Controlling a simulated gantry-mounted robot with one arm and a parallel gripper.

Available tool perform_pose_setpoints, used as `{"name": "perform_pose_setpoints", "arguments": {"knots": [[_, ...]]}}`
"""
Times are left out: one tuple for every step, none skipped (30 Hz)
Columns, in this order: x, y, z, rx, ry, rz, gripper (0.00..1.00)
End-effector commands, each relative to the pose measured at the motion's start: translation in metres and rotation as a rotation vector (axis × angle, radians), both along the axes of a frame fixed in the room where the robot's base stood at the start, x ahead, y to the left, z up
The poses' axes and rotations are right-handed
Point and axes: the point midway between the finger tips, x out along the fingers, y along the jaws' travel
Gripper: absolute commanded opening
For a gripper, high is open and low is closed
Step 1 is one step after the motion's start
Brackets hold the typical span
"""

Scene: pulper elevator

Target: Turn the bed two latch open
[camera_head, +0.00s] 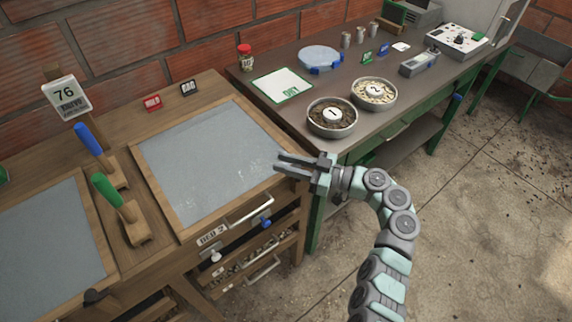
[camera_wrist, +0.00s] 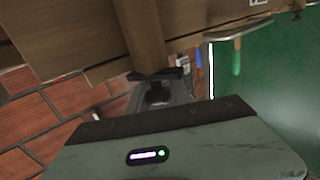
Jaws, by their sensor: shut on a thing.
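Bed two is the wooden-framed tray with a grey screen (camera_head: 205,160), with a "BED 2" label (camera_head: 211,236) on its front. On that front are a bar handle (camera_head: 250,210), a blue knob (camera_head: 265,223) and a white knob (camera_head: 215,256); I cannot tell which is the latch. My gripper (camera_head: 288,166) is at the right front corner of the frame, above and right of the blue knob. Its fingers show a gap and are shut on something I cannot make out. In the wrist view the dark fingertips (camera_wrist: 157,84) are close to a wooden post (camera_wrist: 147,35).
Brushes with blue (camera_head: 88,140) and green (camera_head: 106,189) handles stand left of the bed. A table at the right holds bowl 1 (camera_head: 332,128), bowl 2 (camera_head: 374,104) and a white tray (camera_head: 282,86). The concrete floor (camera_head: 490,190) at the right is open.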

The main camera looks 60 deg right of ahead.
Motion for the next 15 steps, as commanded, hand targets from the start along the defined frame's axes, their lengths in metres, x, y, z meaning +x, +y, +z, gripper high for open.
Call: {"name": "perform_pose_setpoints", "arguments": {"knots": [[0.001, 0.001, -0.0007, -0.003, -0.001, -0.015, 0.0], [0.0011, 0.0009, -0.0008, -0.002, -0.002, -0.026, 0.0], [0.0011, 0.0007, -0.0008, -0.002, -0.002, -0.041, 0.0], [0.0013, 0.0006, -0.0008, -0.002, -0.002, -0.054, 0.0], [0.0016, 0.0004, -0.0008, -0.002, -0.003, -0.067, 0.0], [0.0017, -0.0003, -0.001, -0.001, -0.003, -0.086, 0.0], [0.0016, -0.0012, -0.001, -0.001, -0.004, -0.102, 0.0], [0.0016, -0.0018, -0.0004, -0.004, -0.004, -0.119, 0.0], [0.0015, -0.0022, -0.0001, -0.004, -0.004, -0.141, 0.0], [0.0015, -0.0022, -0.001, -0.003, -0.003, -0.158, 0.0], [0.0016, -0.0022, -0.0018, -0.001, -0.003, -0.175, 0.0], [0.0016, -0.003, -0.0014, -0.003, -0.003, -0.203, 0.0], [0.0013, -0.0043, -0.0011, -0.004, -0.004, -0.227, 0.0], [0.0016, -0.0049, -0.0015, -0.003, -0.002, -0.249, 0.0], [0.0017, -0.005, -0.0013, -0.003, -0.003, -0.278, 0.0]]}}
